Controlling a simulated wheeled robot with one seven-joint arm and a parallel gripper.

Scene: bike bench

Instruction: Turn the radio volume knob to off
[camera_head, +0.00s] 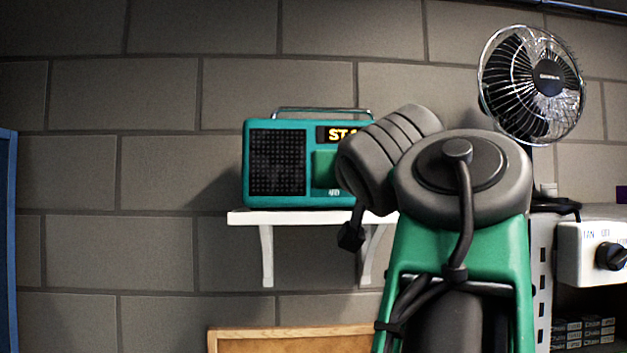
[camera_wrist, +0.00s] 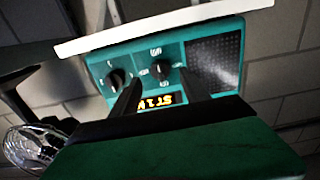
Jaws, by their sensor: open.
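The teal radio (camera_head: 276,195) stands on a white wall shelf, its dark speaker grille on the left and its lit display (camera_head: 340,134) partly covered by my arm. In the wrist view the radio (camera_wrist: 97,68) appears upside down, with two black knobs: a middle knob (camera_wrist: 160,70) and an outer knob (camera_wrist: 117,77). Small white labels surround them, too blurred to read, so I cannot tell which is volume. My gripper (camera_wrist: 159,80) is open, its dark fingers on either side of the middle knob. Contact cannot be told. The head view hides the knobs behind my arm.
The white shelf (camera_head: 300,218) runs close below the radio. A wire-cage fan (camera_head: 532,85) stands to the right, and a white switch box (camera_head: 575,250) with a black knob sits below it. A wood-framed board (camera_head: 290,341) is under the shelf. The wall left of the radio is bare.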

